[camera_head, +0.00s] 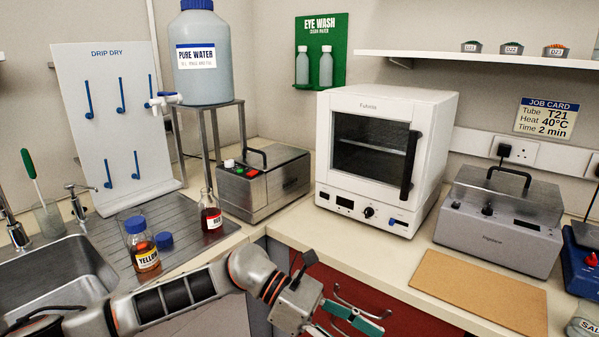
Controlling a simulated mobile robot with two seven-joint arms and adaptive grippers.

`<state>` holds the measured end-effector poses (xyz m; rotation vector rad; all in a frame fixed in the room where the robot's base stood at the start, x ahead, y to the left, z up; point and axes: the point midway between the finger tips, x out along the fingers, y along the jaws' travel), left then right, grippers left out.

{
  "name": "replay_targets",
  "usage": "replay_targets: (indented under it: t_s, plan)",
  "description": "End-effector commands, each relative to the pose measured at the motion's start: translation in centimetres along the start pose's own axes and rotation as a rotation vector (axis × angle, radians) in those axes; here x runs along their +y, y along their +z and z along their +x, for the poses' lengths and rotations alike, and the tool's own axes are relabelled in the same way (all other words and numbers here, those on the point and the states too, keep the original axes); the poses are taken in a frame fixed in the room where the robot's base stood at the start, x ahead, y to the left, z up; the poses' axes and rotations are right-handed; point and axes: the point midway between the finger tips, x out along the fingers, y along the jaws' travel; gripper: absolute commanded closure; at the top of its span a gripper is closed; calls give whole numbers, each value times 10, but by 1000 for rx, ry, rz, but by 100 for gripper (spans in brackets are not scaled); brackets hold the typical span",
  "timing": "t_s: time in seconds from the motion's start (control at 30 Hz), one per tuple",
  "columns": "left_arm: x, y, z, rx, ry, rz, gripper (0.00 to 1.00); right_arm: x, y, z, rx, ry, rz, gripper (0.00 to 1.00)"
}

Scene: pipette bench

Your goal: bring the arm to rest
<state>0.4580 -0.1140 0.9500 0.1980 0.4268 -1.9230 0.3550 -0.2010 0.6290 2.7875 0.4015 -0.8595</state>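My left arm reaches in from the lower left, and its gripper (352,318) is low in front of the bench, over the red cabinet front. Its teal finger pads appear apart, with nothing seen between them. The lower part of the gripper is cut off by the bottom edge. It is apart from the bottles and the machines. My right gripper is not in view.
A yellow-labelled bottle (143,246) and a red-labelled bottle (210,215) stand on the drainboard beside the sink (55,275). A metal machine (265,185), an oven (385,155) and a lidded machine (500,220) line the bench. A tan mat (480,290) lies bare at right.

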Motion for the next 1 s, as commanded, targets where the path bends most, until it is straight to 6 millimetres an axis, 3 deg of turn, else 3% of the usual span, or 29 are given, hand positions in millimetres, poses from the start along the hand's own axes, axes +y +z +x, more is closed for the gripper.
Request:
replay_targets:
  t_s: [0.1, 0.23, 0.37, 0.5, 0.67, 0.77, 0.87, 1.0]
  plan:
    - [-8, 22, 20, -238, 9, -185, 52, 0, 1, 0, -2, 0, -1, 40]
    - [-7, 43, 21, -490, 24, -410, 52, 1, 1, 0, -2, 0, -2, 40]
    - [4, 48, 5, -736, 39, -661, 52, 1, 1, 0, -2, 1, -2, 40]
    - [21, 32, -23, -994, 52, -946, 52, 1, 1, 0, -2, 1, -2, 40]
    - [37, -18, -60, -1285, 67, -1286, 52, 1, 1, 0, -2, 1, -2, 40]
    - [41, -66, -82, -1466, 79, -1502, 52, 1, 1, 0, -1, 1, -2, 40]
    - [36, -124, -101, -1646, 91, -1715, 52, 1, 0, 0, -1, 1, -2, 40]
    - [12, -215, -120, -1901, 116, -1997, 52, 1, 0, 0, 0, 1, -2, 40]
